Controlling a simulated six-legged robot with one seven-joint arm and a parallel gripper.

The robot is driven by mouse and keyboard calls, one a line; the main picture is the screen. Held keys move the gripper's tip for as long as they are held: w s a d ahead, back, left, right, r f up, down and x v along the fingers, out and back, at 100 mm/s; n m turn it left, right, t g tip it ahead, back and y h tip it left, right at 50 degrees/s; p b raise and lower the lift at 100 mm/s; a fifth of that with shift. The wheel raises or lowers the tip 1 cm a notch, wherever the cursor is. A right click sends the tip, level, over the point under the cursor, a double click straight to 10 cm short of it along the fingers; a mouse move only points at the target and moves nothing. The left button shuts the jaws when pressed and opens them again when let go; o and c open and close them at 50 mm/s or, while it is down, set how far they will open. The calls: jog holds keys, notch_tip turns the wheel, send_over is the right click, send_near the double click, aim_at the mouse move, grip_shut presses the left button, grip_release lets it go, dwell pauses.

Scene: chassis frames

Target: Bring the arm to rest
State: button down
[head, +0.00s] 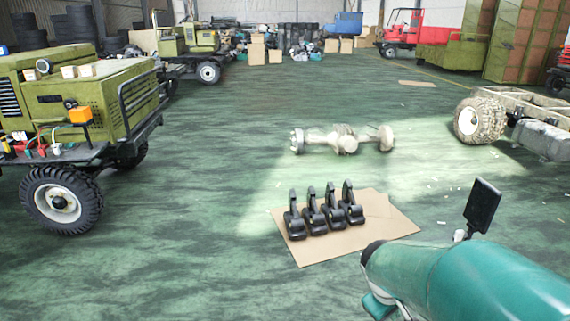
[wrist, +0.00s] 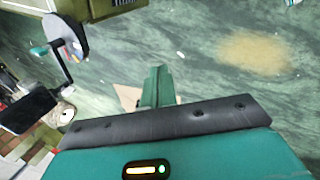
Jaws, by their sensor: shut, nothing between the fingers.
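My gripper (wrist: 158,78) shows in the wrist view as narrow teal fingers beyond the dark plate of my wrist. The fingers are together, with nothing held. They are above the green floor, and part of a tan sheet (wrist: 127,96) shows behind them. In the head view, my teal arm reaches in from the lower right corner, to the right of and in front of the cardboard sheet (head: 318,250). The fingers cannot be made out clearly in the head view.
Several black hooked parts (head: 322,218) stand in a row on the cardboard. An axle (head: 342,139) lies on the floor beyond. A green vehicle (head: 85,110) stands left, and a bare chassis (head: 515,108) stands right.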

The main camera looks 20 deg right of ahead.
jog(key=s+a+r+m+t+y, duration=0.1)
jog(key=s+a+r+t+y, duration=0.1)
jog(key=a+r, duration=0.4)
jog(key=s+a+r+m+t+y, duration=0.1)
jog(key=s+a+r+t+y, duration=0.1)
jog(key=a+r, duration=0.5)
jog(key=a, duration=0.6)
jog(key=shift+a+r+t, duration=0.15)
jog(key=shift+t, duration=0.15)
jog(key=shift+s+a, duration=0.15)
